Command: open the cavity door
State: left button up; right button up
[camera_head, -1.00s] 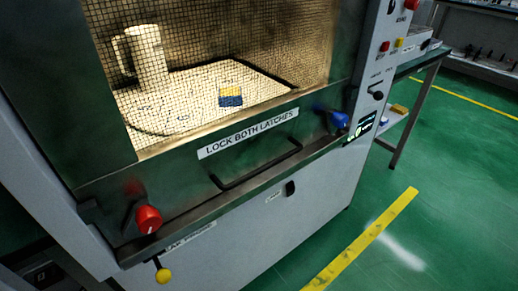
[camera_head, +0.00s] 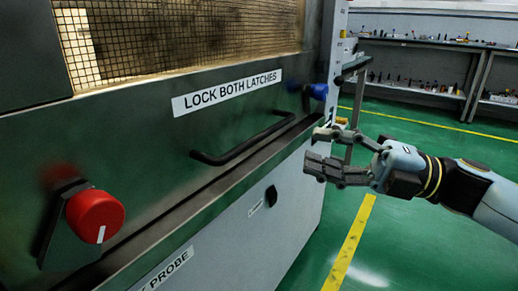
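The cavity door (camera_head: 150,150) is a dark green panel with a mesh window (camera_head: 170,40), and it appears shut. A label reading LOCK BOTH LATCHES (camera_head: 225,94) sits above a black bar handle (camera_head: 245,139). A red latch knob (camera_head: 95,215) with a white mark is at the lower left, and a blue latch knob (camera_head: 317,91) is at the right end. My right gripper (camera_head: 317,150) is open and empty, in front of the door's right end, below the blue knob, its fingers pointing left. Contact with the door cannot be told. My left gripper is out of view.
The white lower cabinet (camera_head: 245,235) has a small black latch (camera_head: 271,196) and a PROBE label (camera_head: 166,270). A bench (camera_head: 420,45) with small items stands along the back wall. Green floor (camera_head: 420,245) with yellow lines (camera_head: 350,245) is clear at right.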

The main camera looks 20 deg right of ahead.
aim_at(263, 132)
jog(key=x, duration=0.9)
jog(key=shift+w+r+b, duration=0.1)
jog(key=shift+b, duration=0.2)
grip_shut()
